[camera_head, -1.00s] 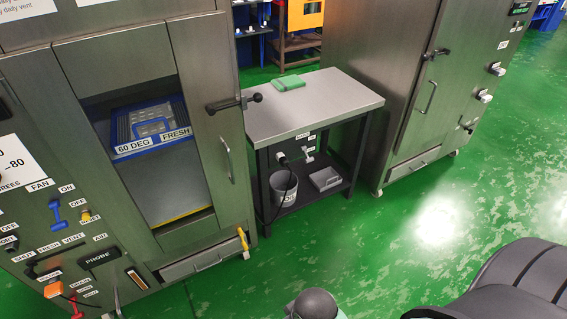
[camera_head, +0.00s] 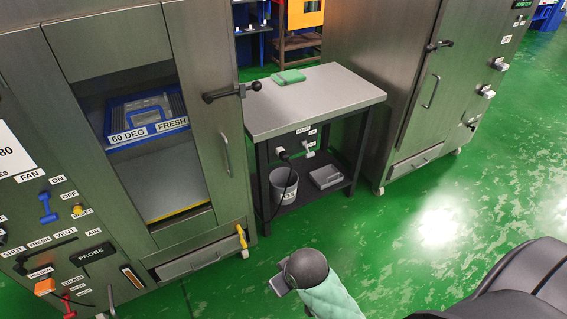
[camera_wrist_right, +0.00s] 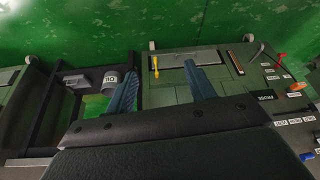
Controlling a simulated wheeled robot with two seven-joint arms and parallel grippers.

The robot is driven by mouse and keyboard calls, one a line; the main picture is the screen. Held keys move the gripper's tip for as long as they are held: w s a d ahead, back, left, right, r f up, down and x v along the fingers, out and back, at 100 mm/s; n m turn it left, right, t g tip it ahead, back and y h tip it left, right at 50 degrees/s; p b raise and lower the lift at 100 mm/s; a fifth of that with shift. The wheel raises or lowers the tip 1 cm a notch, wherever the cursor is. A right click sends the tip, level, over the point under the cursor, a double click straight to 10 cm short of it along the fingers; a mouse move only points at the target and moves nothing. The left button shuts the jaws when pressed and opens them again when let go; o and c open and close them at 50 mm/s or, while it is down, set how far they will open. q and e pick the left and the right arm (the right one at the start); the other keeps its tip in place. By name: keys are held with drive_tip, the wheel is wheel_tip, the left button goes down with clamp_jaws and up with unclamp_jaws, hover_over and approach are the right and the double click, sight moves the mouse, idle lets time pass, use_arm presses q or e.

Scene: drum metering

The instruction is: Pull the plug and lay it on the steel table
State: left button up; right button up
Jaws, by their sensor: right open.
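The steel table (camera_head: 335,98) stands between two large steel cabinets in the head view. Below its top, a black plug (camera_head: 283,154) sits at a socket panel, and a black cable hangs from it towards the bucket. My right arm shows low in the head view, but its fingers cannot be made out there. In the right wrist view, my right gripper (camera_wrist_right: 162,95) has its two blue fingers apart with nothing between them. The plug cannot be made out in the right wrist view. My left gripper is in neither view.
A folded green cloth (camera_head: 288,77) lies on the tabletop; the rest of the top is clear. The left cabinet's handle (camera_head: 232,92) sticks out. Green floor (camera_head: 390,225) in front is free.

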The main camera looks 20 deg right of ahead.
drive_tip(key=w+d+f+t+h+b, duration=0.1)
drive_tip(key=w+d+f+b, duration=0.1)
drive_tip(key=w+d, duration=0.35)
drive_tip(key=w+d+f+h+b, duration=0.1)
drive_tip(key=w+d+f+b, duration=0.15)
drive_tip(key=w, duration=0.55)
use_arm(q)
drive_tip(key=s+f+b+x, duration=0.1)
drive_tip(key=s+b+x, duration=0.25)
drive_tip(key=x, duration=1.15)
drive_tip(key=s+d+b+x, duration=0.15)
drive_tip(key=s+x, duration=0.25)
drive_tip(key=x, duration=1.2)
use_arm(e)
drive_tip(key=m+t+y, duration=0.2)
drive_tip(key=t, duration=1.1)
approach(287, 159)
drive_tip(key=w, duration=0.2)
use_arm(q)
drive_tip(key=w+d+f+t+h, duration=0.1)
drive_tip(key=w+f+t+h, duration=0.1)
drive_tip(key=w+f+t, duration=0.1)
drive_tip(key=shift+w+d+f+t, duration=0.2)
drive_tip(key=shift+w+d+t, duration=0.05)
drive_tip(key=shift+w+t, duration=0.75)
use_arm(e)
drive_tip(key=shift+s+r, duration=0.15)
drive_tip(key=shift+s, duration=0.05)
